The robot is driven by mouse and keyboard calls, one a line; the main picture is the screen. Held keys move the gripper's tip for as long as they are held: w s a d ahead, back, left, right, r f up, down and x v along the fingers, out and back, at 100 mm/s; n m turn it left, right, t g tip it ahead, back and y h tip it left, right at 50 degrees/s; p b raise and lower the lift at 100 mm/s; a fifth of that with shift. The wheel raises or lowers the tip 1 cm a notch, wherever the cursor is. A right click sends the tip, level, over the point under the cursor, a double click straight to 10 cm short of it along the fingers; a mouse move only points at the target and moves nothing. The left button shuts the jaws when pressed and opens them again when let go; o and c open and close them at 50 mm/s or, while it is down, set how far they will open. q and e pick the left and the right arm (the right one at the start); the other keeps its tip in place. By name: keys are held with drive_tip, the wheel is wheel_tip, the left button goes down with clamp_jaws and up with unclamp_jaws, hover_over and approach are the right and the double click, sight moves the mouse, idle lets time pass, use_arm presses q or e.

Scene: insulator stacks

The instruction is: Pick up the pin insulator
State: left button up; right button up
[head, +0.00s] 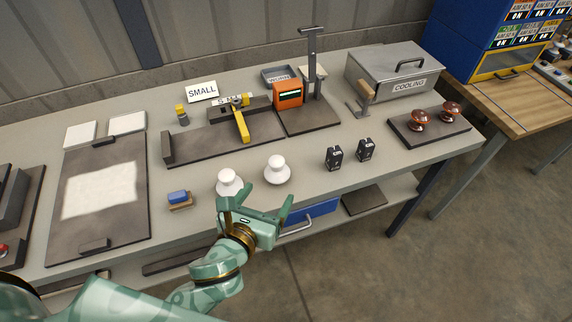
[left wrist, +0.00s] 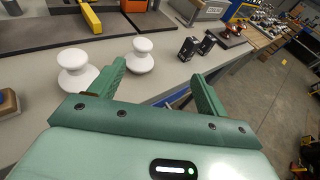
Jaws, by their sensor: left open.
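Two white insulators stand upright on the grey workbench (head: 330,193) near its front edge: a left one (head: 228,184) and a right one (head: 277,171). I cannot tell which kind each is. My left gripper (head: 256,207) is open and empty at the bench's front edge, just in front of them. In the left wrist view, the left white insulator (left wrist: 76,72) is left of both fingers, and the right white insulator (left wrist: 140,56) shows beyond the gap between the fingers (left wrist: 158,78). Two brown insulators (head: 418,120) sit on a dark tray (head: 436,133) at the right. My right gripper is out of view.
Two small black blocks (head: 334,157) stand right of the white insulators, and a blue block on wood (head: 179,199) lies to their left. Behind are a yellow-handled fixture (head: 240,122), an orange device (head: 288,94) and a metal cooling box (head: 400,75). A blue drawer (head: 310,213) is below the bench edge.

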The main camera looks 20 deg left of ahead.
sight(276, 172)
use_arm(q)
drive_tip(key=shift+n+g+y, duration=0.3)
drive_tip(key=shift+g+y, duration=0.3)
drive_tip(key=shift+y, duration=0.3)
drive_tip(key=w+f+b, duration=0.1)
drive_tip(key=w+f, duration=0.1)
drive_tip(key=w, duration=0.1)
drive_tip(key=w+a+f+b, duration=0.1)
drive_tip(key=w+f, duration=0.1)
drive_tip(key=w+a+f, duration=0.1)
drive_tip(key=w+f, duration=0.1)
drive_tip(key=w, duration=0.1)
drive_tip(key=shift+w+a+b, duration=0.1)
drive_tip(key=shift+w+b, duration=0.25)
drive_tip(key=shift+b, duration=0.05)
drive_tip(key=shift+w+f, duration=0.2)
drive_tip(key=shift+w, duration=0.4)
drive_tip(key=x, duration=0.1)
drive_tip(key=b+x, duration=0.2)
drive_tip(key=x, duration=0.1)
drive_tip(key=shift+s+d, duration=0.1)
drive_tip(key=shift+d, duration=0.2)
drive_tip(key=shift+w+f, duration=0.15)
drive_tip(key=shift+w, duration=0.35)
drive_tip(key=shift+s, duration=0.1)
